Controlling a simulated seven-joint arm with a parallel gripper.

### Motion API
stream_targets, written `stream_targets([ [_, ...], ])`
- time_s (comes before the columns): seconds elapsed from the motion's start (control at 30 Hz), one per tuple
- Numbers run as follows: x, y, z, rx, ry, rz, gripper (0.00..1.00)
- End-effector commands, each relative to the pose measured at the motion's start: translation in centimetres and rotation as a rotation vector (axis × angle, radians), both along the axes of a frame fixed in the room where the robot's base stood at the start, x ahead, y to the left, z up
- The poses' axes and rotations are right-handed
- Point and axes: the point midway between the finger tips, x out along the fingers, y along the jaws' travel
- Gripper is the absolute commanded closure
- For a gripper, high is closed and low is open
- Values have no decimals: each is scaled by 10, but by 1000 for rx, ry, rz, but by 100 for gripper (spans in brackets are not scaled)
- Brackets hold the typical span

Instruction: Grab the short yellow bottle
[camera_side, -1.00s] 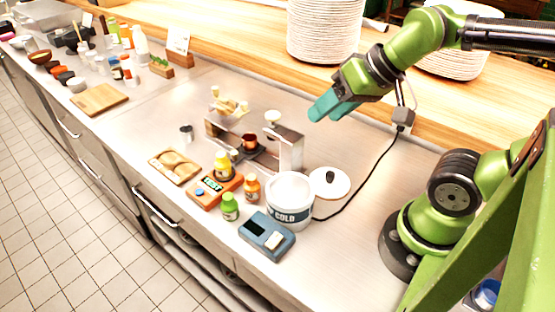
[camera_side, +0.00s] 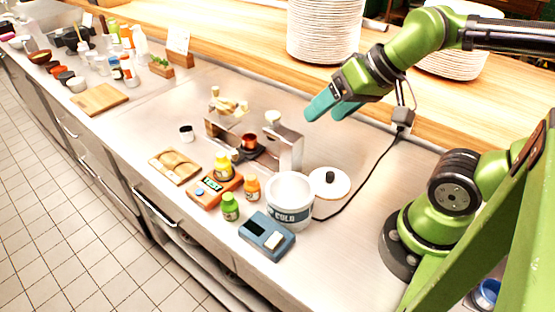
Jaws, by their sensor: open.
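The short yellow bottle (camera_side: 223,167) stands upright on an orange scale-like device (camera_side: 216,187) with a lit display, at the middle of the steel counter. A green bottle (camera_side: 230,208) and an orange bottle (camera_side: 252,188) stand close by it. My gripper (camera_side: 330,108) has teal fingers. It is open and empty, high above the counter, to the right of and behind the yellow bottle, well apart from it.
A white tub marked COLD (camera_side: 290,205), its lid (camera_side: 330,183) and a blue device (camera_side: 267,236) stand to the right. A metal stand with a copper cup (camera_side: 250,141) is behind. A wooden tray (camera_side: 174,166) is left. Plate stacks (camera_side: 323,30) stand at the back.

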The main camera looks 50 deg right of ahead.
Motion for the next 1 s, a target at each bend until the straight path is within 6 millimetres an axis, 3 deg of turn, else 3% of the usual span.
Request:
stream_targets([
  [0.37, 1, 4, -7, 0, 32, 15, 28],
  [0.47, 13, 9, -14, -3, 86, 38, 28],
  [0.77, 102, 35, -17, -14, 336, 29, 28],
  [1.0, 180, 63, -42, -36, 542, -134, 28],
])
